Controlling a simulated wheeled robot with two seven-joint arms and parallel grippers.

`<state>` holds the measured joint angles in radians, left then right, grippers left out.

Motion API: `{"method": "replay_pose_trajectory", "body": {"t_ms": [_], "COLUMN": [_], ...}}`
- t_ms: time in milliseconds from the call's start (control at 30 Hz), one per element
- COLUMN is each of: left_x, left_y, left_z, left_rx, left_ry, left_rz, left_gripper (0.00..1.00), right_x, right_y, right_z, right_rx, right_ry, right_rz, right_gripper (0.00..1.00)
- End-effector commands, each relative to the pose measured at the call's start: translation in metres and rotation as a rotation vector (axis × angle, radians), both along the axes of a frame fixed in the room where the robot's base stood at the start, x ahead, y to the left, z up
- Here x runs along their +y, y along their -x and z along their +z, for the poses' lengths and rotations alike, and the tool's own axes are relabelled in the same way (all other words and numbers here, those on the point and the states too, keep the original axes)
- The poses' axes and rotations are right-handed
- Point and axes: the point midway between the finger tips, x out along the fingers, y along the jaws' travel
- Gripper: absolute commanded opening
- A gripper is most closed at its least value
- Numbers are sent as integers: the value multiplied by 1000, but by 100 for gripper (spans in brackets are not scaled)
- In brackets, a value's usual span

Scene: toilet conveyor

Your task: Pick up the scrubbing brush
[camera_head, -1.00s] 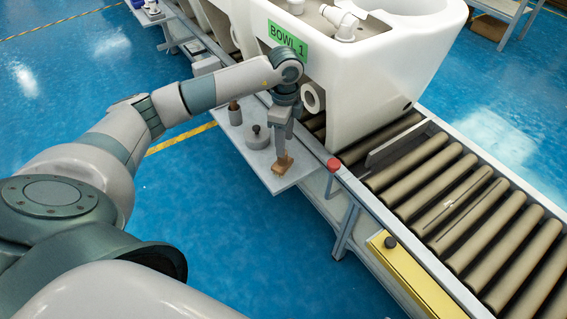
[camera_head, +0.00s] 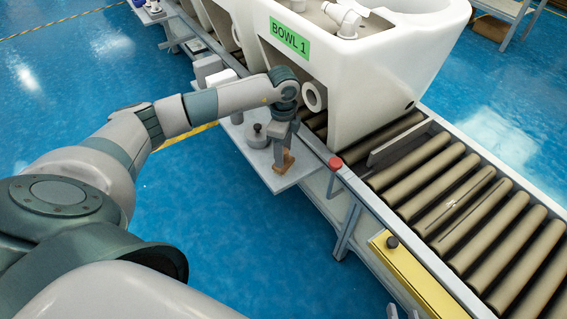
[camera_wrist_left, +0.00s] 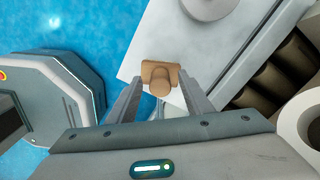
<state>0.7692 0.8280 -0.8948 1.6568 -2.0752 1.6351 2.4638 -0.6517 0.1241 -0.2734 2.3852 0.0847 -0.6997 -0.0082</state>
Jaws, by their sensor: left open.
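The scrubbing brush (camera_head: 288,160), with a brown body and a knob-like handle, stands on the grey side shelf (camera_head: 262,169) beside the conveyor. My left gripper (camera_head: 282,160) points down at it. In the left wrist view the brush (camera_wrist_left: 158,72) shows between the two spread fingers of my left gripper (camera_wrist_left: 161,88). The fingers are open, one on each side of its handle, with gaps visible. Small grey tips, possibly of my right gripper (camera_head: 402,313), show at the bottom edge of the head view; their state is unclear.
A round grey weight-like object (camera_head: 257,136) stands on the shelf behind the brush. The white toilet bowl labelled BOWL 1 (camera_head: 350,85) sits on the roller conveyor (camera_head: 460,195). A red button (camera_head: 335,163) is on the conveyor edge, and a yellow box (camera_head: 415,275) is nearer.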

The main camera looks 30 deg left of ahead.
Motion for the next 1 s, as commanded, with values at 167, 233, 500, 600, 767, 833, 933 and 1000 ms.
{"method": "replay_pose_trajectory", "body": {"t_ms": [167,233,500,600,767,833,933,1000], "left_x": [0,0,0,0,0,0,0,0], "left_y": [0,0,0,0,0,0,0,0], "left_z": [-11,-11,-10,-10,-10,-10,-10,-10], "left_rx": [0,0,0,0,0,0,-1,-1], "left_ry": [0,0,0,0,0,1,1,1], "left_rz": [1,0,0,0,0,0,0,0], "left_gripper": [46,46,46,46,10,0,0,0], "right_x": [2,2,1,1,1,1,1,1], "right_y": [-3,-3,-3,-3,-3,-3,-3,-3], "right_z": [4,4,4,4,4,4,4,4], "right_rx": [-29,-30,-29,-29,-28,-28,-28,-28], "right_ry": [-7,-6,-5,-6,-6,-5,-5,-5], "right_rz": [0,0,-1,0,0,1,1,1], "right_gripper": [31,31,31,31,31,31,31,31]}}
